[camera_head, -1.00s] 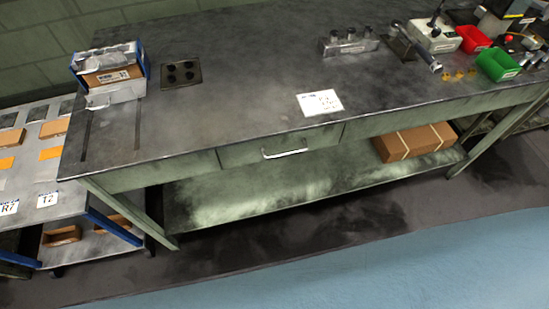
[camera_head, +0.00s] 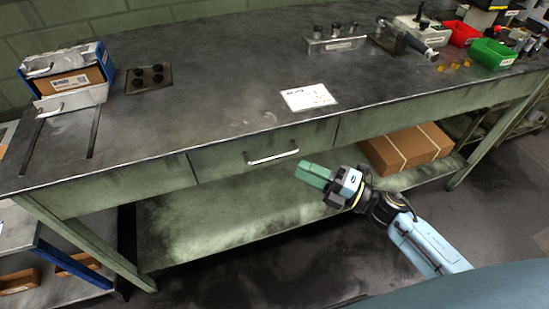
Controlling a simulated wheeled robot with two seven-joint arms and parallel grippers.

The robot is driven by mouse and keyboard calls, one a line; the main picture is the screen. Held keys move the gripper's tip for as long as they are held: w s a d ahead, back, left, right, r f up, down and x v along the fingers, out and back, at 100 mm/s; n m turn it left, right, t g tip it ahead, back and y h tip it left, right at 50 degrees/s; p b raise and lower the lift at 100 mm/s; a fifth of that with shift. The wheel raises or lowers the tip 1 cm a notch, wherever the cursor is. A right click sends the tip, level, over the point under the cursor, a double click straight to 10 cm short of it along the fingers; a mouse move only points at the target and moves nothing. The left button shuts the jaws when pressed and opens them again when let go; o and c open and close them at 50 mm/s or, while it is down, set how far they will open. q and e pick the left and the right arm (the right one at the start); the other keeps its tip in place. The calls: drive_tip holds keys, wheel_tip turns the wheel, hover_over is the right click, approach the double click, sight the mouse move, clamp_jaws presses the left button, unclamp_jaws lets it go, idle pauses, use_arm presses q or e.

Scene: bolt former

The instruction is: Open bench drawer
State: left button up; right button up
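The bench drawer (camera_head: 225,163) is a green panel in the front apron of the long dark-topped bench (camera_head: 200,95). Its front looks flush with the apron, so the drawer stands closed. A pale bar handle (camera_head: 272,157) runs across its front. My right gripper (camera_head: 312,174) has green fingers and is in front of the bench, to the right of and a little below the handle. It points left and is apart from the handle. The fingers overlap in this view, so their gap cannot be told. My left gripper is not in view.
A cardboard box (camera_head: 407,147) lies on the lower shelf (camera_head: 225,215) behind my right arm. A white sheet (camera_head: 308,97) lies on the bench top above the drawer. A bench leg (camera_head: 88,243) stands at left. The floor before the drawer is clear.

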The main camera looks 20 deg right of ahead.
sight(275, 156)
drive_tip(key=x, duration=0.8)
drive_tip(key=shift+w+a+b, duration=0.2)
drive_tip(key=shift+w+b, duration=0.05)
drive_tip(key=shift+b, duration=0.05)
clamp_jaws()
